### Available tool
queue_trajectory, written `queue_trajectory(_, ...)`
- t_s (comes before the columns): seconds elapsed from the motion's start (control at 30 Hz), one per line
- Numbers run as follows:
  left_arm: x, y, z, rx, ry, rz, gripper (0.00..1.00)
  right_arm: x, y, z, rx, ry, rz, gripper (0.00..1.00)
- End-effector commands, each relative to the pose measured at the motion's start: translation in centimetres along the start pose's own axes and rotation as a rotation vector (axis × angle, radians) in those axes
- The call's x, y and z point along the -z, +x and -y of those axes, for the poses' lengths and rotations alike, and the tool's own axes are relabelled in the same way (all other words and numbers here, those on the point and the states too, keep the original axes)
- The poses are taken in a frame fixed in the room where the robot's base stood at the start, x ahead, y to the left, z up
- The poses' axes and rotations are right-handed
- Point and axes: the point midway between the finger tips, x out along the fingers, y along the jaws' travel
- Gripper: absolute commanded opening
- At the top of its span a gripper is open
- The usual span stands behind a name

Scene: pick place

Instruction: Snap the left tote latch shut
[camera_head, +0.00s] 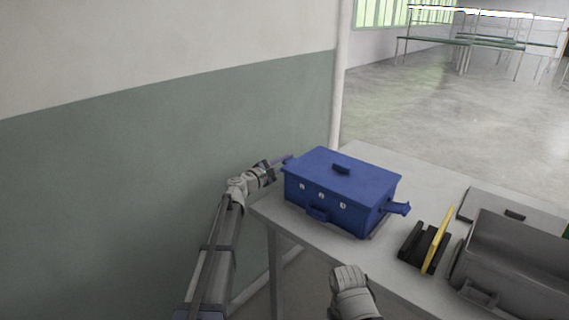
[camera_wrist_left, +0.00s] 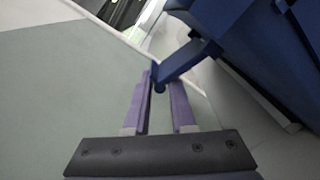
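The blue tote (camera_head: 325,170) stands on the table with its lid on. Its left latch (camera_head: 289,160) sticks out from the left side as a blue bar. In the left wrist view the latch (camera_wrist_left: 188,60) juts from the tote's wall, its end between or just past my fingertips. My left gripper (camera_head: 281,161) is beside the tote's left side. In the left wrist view the gripper (camera_wrist_left: 164,85) has its two purple fingers apart, with a gap around the latch end; contact is unclear. The right latch (camera_head: 397,208) sticks out on the other side. My right gripper is not visible.
The grey table (camera_head: 375,160) also holds black and yellow items (camera_head: 428,246) and an open grey case (camera_head: 512,255) on the right. A green and white wall (camera_head: 170,150) stands close behind my left arm. Part of my right arm shows at the bottom.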

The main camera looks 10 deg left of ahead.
Motion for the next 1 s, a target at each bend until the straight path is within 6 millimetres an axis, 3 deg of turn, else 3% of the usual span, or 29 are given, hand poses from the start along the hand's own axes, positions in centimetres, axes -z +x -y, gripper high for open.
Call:
queue_trajectory(0.2,0.0,0.0,0.0,0.000,0.000,0.000,0.00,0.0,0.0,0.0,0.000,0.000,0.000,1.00)
queue_trajectory(0.73,-0.1,0.0,-0.1,0.001,0.017,0.000,0.00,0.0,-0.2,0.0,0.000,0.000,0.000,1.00)
queue_trajectory(1.0,-0.9,0.0,-0.7,0.001,0.158,0.000,0.00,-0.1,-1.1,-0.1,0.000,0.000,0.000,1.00)
